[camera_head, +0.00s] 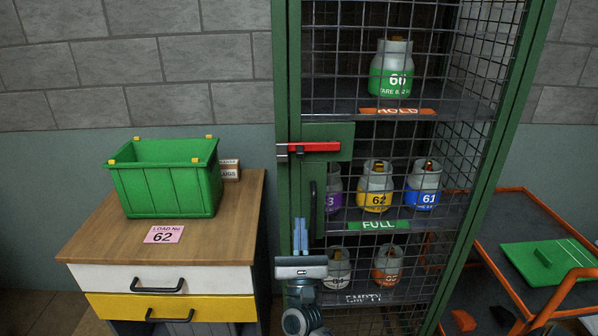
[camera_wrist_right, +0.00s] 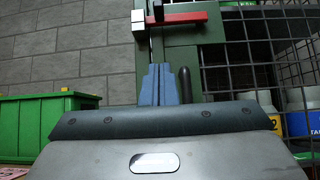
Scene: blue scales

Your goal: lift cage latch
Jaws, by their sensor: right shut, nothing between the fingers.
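The cage (camera_head: 289,90) is a green-framed mesh cabinet with a door. Its latch is a red bar (camera_head: 315,147) lying level on a green plate at the door's left edge. The red latch also shows at the top of the right wrist view (camera_wrist_right: 185,19), with a pale metal block at its left end. A dark vertical handle (camera_head: 313,196) is below the latch. My right gripper (camera_head: 300,222) points up, below the latch and apart from it, with its blue fingers shut and empty. In the wrist view the fingertips (camera_wrist_right: 158,68) are just left of the handle. My left gripper is not in view.
Gas cylinders stand on the cage shelves, including yellow 62 (camera_head: 376,198) and green-banded 60 (camera_head: 391,80). A green crate (camera_head: 168,190) and a pink card (camera_head: 164,234) are on the wooden cabinet top (camera_head: 105,232). An orange-framed trolley (camera_head: 520,215) stands at right.

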